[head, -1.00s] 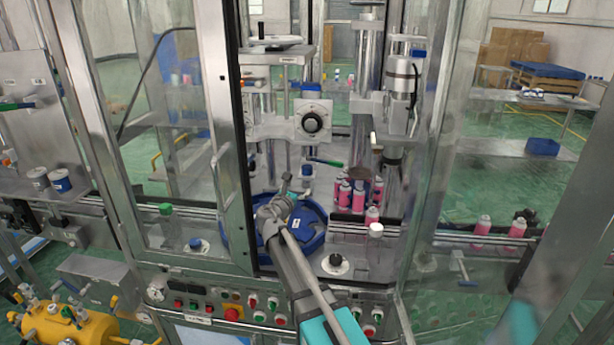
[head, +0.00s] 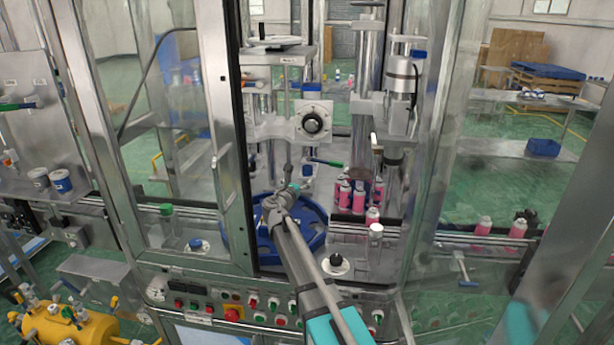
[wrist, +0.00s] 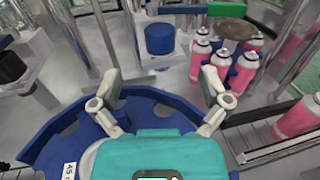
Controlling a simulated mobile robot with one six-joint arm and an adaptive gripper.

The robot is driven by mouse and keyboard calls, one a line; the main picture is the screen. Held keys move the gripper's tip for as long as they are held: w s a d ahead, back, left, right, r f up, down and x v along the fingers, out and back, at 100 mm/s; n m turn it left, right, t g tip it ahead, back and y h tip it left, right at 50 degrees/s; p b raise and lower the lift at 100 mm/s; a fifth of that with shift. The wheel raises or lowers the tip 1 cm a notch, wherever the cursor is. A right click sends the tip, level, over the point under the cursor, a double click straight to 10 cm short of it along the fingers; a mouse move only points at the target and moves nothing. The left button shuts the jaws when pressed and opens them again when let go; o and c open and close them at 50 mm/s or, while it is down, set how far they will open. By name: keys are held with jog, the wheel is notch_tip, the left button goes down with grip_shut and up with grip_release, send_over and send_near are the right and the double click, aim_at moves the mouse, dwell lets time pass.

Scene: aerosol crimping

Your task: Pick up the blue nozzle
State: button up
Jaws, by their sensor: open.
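A short blue cylinder, which looks like the blue nozzle (wrist: 160,39), stands on the grey machine plate in the wrist view. It is upright, ahead of my gripper (wrist: 161,88) and roughly centred between the two spread fingers. A clear gap separates it from the fingertips. My gripper is open and empty, above the big blue round plate (wrist: 60,150). In the head view my gripper (head: 290,187) is over the back of that blue plate (head: 318,240), inside the machine. A small blue piece (head: 307,171) shows just right of it there, partly hard to make out.
Pink cans (wrist: 243,70) with white tops stand close to the right of my gripper, beside a metal post. Metal columns (wrist: 107,30) rise at the left. Glass door frames (head: 232,130) flank the opening.

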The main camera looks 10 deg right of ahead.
aim_at(305, 170)
jog(key=shift+x, duration=2.05)
jog(key=shift+x, duration=2.6)
grip_shut()
jog(key=shift+r, duration=0.1)
